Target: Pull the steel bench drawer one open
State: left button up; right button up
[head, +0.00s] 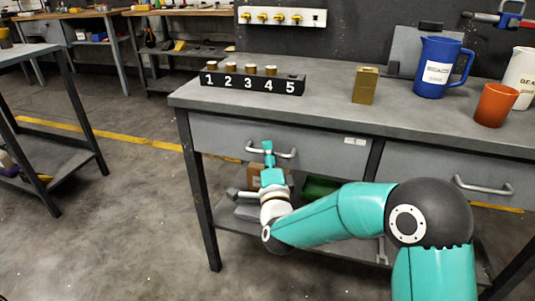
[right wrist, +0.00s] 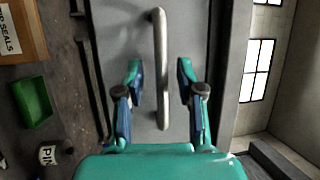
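The steel bench (head: 225,109) has a left drawer (head: 325,150) with a bar handle (head: 288,154) and a small white label too small to read. This drawer looks shut. My right gripper (head: 268,147) is at that handle, coming from the front and slightly below. In the right wrist view its two fingers stand open on either side of the handle bar (right wrist: 160,40), with a visible gap on both sides. A second drawer (head: 430,168) with its own handle (head: 483,187) is to the right and also looks shut. My left gripper is not in view.
On the bench top are a black numbered rack (head: 250,86), a brass-coloured block (head: 365,85), a blue jug (head: 438,68) and an orange cup (head: 495,105). A lower shelf holds a cardboard box (right wrist: 20,30) and a green bin (right wrist: 33,101). The floor before the bench's left end is clear.

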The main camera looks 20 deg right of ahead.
jog(key=shift+w+d, duration=0.1)
jog(key=shift+w, duration=0.3)
grip_shut()
